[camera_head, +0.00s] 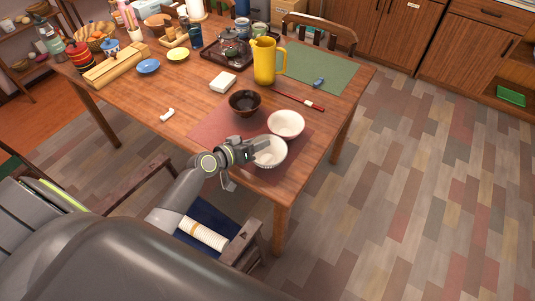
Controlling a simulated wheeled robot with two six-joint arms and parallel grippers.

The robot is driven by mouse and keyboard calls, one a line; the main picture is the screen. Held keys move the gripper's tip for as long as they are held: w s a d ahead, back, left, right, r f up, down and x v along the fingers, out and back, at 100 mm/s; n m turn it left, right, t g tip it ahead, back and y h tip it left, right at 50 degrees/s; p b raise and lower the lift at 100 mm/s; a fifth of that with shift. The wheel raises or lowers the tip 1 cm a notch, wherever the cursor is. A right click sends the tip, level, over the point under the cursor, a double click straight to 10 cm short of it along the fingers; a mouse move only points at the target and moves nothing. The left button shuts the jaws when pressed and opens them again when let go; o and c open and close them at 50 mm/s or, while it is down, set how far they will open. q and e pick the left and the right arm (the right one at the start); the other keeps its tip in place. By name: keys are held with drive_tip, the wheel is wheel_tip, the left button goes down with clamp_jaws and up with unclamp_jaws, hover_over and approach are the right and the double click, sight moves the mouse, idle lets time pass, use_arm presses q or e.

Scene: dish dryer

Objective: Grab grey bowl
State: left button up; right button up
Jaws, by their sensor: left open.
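Three bowls stand near the front right corner of the wooden table, on a dark red placemat (210,122). The nearest, a pale grey-white bowl (273,156), is beside my left gripper (262,147). The fingertips of my left gripper are at this bowl's left rim and overlap it in the picture; I cannot tell whether they touch. The left gripper is open. A white bowl with a reddish rim (286,124) stands just behind, and a dark brown bowl (245,103) is farther back to the left. My right gripper is out of view.
A yellow pitcher (264,62) stands behind the bowls, with a red stick-like utensil (300,101) to their right. A white box (223,82), a small white item (167,115) and a green placemat (335,72) are on the table. A chair (150,175) stands at the front.

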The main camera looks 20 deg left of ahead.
use_arm(q)
clamp_jaws()
